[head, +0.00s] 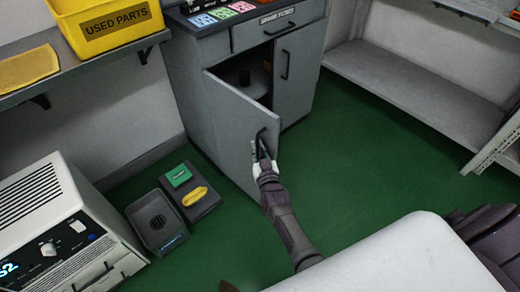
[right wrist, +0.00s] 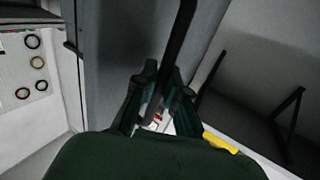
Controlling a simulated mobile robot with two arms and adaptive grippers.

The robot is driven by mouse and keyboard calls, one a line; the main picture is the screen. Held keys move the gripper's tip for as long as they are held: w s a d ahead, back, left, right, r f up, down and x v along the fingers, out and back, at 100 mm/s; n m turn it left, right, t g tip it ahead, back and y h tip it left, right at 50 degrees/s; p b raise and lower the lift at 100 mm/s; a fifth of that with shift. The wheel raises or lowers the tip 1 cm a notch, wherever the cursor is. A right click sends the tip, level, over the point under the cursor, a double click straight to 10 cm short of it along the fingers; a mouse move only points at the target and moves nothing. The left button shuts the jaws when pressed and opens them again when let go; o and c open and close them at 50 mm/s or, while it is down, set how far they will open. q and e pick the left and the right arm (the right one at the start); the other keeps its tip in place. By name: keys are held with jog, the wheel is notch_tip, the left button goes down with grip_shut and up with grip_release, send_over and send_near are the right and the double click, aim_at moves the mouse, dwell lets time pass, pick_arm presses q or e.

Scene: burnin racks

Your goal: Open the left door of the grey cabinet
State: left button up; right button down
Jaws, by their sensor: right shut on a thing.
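The grey cabinet (head: 190,95) stands against the wall in the head view. Its left door (head: 232,127) is partly open and swung outward, with a dark gap showing the inside. My right gripper (head: 263,150) is shut on the black door handle (head: 263,138) at the door's free edge. In the right wrist view the handle (right wrist: 180,45) runs up from between the fingers (right wrist: 163,85), beside the grey door panel (right wrist: 125,45). The right door (head: 294,75) is closed. My left gripper is not in view.
A drawer (head: 262,32) sits above the doors. A dark round item (head: 245,77) is inside the cabinet. Floor right of the door is clear.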

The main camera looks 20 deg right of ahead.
jog(key=shift+w+r, duration=0.1)
jog(key=c, duration=1.2)
grip_release()
jog(key=shift+a, duration=0.15)
jog(key=s+a, duration=0.1)
jog(key=s, duration=0.6)
jog(key=shift+s, duration=0.2)
jog(key=shift+a, duration=0.1)
